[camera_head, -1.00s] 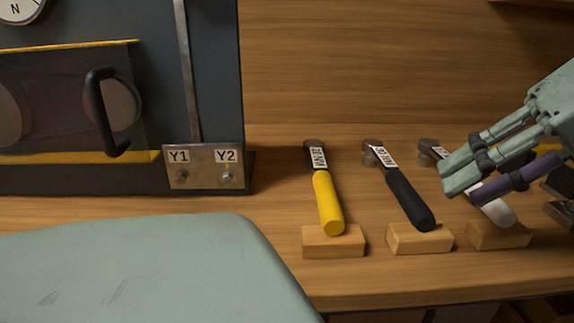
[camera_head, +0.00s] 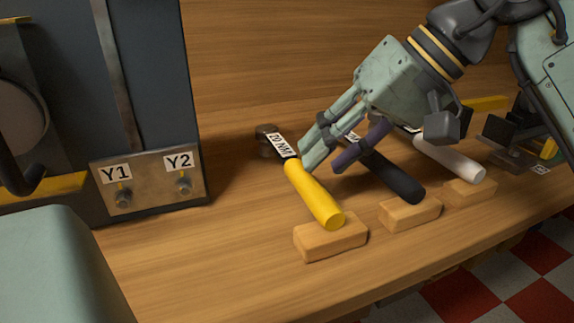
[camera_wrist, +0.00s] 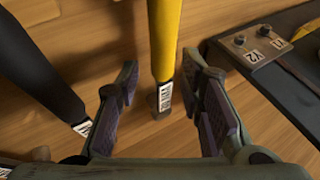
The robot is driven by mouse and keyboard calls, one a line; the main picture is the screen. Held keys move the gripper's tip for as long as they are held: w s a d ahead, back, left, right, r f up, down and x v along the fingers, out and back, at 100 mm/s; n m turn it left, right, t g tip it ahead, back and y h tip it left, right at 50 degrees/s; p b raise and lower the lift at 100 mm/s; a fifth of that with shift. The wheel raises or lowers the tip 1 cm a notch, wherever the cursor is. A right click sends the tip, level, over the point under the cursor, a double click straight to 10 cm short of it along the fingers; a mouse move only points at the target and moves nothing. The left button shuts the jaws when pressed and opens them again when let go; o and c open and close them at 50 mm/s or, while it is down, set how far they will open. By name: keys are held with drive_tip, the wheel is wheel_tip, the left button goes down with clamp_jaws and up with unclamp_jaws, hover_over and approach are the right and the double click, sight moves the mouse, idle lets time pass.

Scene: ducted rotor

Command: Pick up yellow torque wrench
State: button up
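The yellow torque wrench (camera_head: 314,194) lies on the wooden bench, its handle end on a wooden block (camera_head: 331,239) and its labelled head end pointing to the back. In the wrist view the yellow wrench (camera_wrist: 165,40) runs down between my finger tips, its white label nearest me. My gripper (camera_head: 337,150) is above and right of the wrench's neck in the head view. In the wrist view my gripper (camera_wrist: 160,90) is open, with gaps between each finger and the wrench. No contact shows.
A black-handled wrench (camera_head: 389,175) and a white-handled wrench (camera_head: 450,158) lie to the right on their own blocks. A dark panel with a Y1/Y2 plate (camera_head: 150,187) stands at left. Bare bench lies between the plate and the yellow wrench.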

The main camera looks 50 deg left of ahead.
sight(301, 176)
drive_tip(key=x, duration=0.6)
drive_tip(key=shift+s+a+b, duration=0.1)
drive_tip(key=shift+a+b, duration=0.2)
drive_tip(key=shift+b, duration=0.1)
clamp_jaws()
